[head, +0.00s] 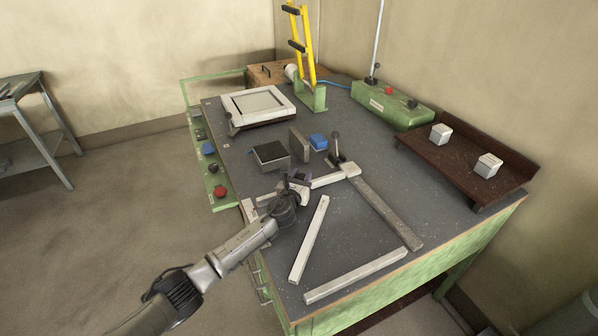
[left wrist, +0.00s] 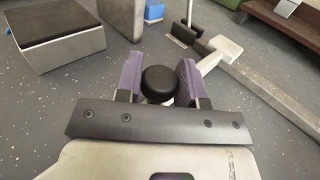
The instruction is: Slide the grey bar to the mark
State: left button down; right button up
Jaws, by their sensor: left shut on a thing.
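A darker grey bar (head: 388,212) lies on the bench top, running from a pale corner clamp block (head: 350,170) toward the front right. It also shows at the right of the left wrist view (left wrist: 262,88). My left gripper (head: 296,186) is over the left part of a pale rail (head: 328,181) that meets the clamp block. In the left wrist view its purple fingers (left wrist: 163,82) are shut on a round black knob (left wrist: 160,80), apart from the grey bar. What is under the knob is mostly hidden. I cannot make out the mark. My right gripper is not in view.
Two loose pale bars (head: 309,240) (head: 355,275) lie near the front. A dark-topped block (head: 271,155), an upright plate (head: 299,144) and a blue block (head: 318,142) stand behind the gripper. A brown tray (head: 455,172) is right.

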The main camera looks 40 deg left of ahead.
pick_arm(q)
jog(key=shift+s+d+r, duration=0.15)
jog(key=shift+s+d, duration=0.1)
jog(key=shift+d, duration=0.4)
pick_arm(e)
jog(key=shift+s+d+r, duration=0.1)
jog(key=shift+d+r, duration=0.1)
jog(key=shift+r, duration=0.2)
pick_arm(q)
jog(key=c, duration=0.8)
grip_release()
jog(key=shift+s, duration=0.1)
jog(key=p+v, duration=0.3)
jog(key=v, duration=0.9)
jog(key=shift+s, duration=0.2)
jog(key=shift+s+d+p, duration=0.25)
jog(key=shift+s+p, duration=0.1)
jog(key=shift+s, duration=0.25)
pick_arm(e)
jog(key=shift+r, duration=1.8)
